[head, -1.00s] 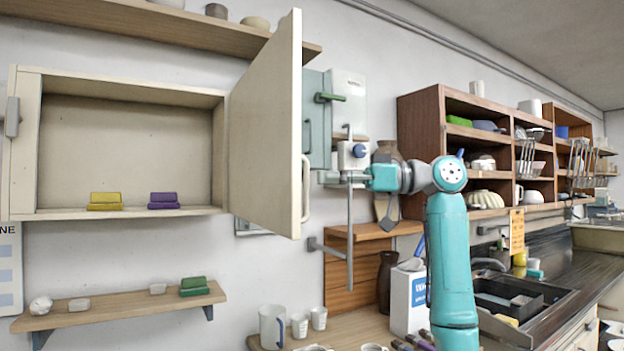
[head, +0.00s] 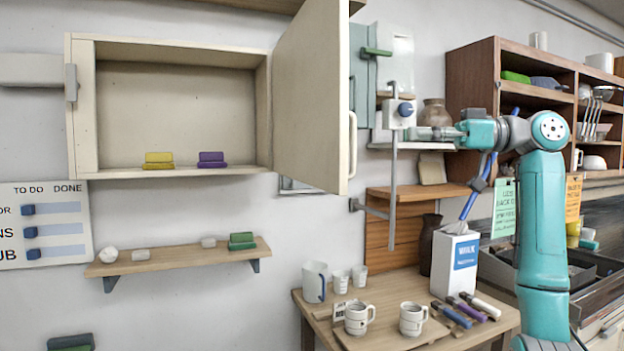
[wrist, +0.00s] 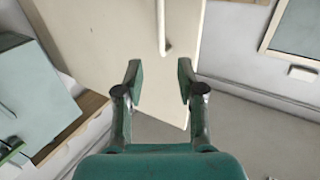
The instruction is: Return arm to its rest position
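My arm is raised and bent on the right of the head view, with my gripper (head: 418,133) reaching left, in front of or beside the wall device with the blue knob (head: 405,109). In the wrist view my gripper (wrist: 159,82) has its two fingers well apart, with nothing between them. The open cabinet door (wrist: 110,35) and its handle (wrist: 162,25) lie beyond the fingers. Whether the fingers are near the door in depth is hard to tell.
The wall cabinet (head: 85,110) stands open, holding yellow blocks (head: 158,161) and purple blocks (head: 211,160). Below my arm, a white carton (head: 452,262), mugs (head: 359,318) and markers crowd the wooden table (head: 385,290). A brown shelf unit (head: 472,85) stands behind my arm.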

